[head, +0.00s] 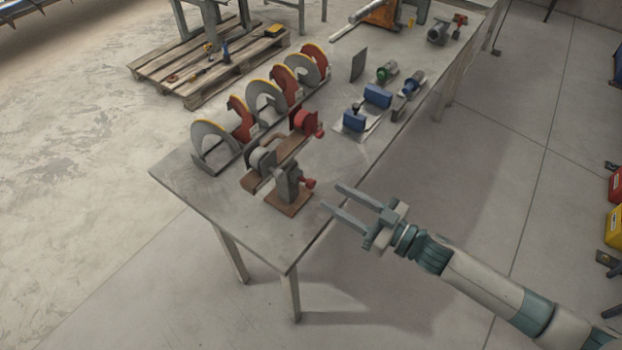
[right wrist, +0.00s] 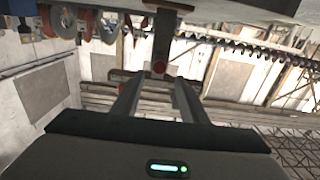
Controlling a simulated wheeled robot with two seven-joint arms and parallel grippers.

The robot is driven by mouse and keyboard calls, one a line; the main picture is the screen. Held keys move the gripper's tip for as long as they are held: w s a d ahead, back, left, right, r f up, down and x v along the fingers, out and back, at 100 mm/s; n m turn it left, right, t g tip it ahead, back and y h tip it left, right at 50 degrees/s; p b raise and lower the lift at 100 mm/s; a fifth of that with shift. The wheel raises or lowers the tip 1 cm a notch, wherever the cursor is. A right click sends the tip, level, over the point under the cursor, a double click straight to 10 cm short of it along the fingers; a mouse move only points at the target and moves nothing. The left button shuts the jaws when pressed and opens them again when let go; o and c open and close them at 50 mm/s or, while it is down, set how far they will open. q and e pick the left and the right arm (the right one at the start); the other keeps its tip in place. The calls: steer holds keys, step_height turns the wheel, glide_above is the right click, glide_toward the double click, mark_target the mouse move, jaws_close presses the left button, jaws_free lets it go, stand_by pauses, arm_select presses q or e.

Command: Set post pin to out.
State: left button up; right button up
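The auger positioner stands near the table's front corner, with a brown base plate (head: 285,206), a grey post (head: 289,184) and a brown and red upper bar. A red knob, seemingly the post pin (head: 309,182), sticks out from the post's right side. In the right wrist view a red round knob (right wrist: 158,67) shows ahead, between the fingers. My right gripper (head: 331,197) is open and empty, a short way right of the post, its fingers pointing at it. I cannot tell whether the pin is in or out. My left gripper is not in view.
A row of grey and red auger discs (head: 265,97) stands on the table (head: 185,178) behind the positioner. Blue blocks (head: 377,96) and small motors lie farther right. The table's right edge runs below my right gripper. A pallet (head: 205,72) lies on the floor behind.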

mark_target(314, 185)
steer(key=p+x, duration=0.1)
steer(key=x, duration=0.6)
steer(key=shift+w+p, duration=0.1)
steer(key=shift+p, duration=0.2)
steer(key=shift+w+a, duration=0.4)
steer(key=shift+a, duration=0.15)
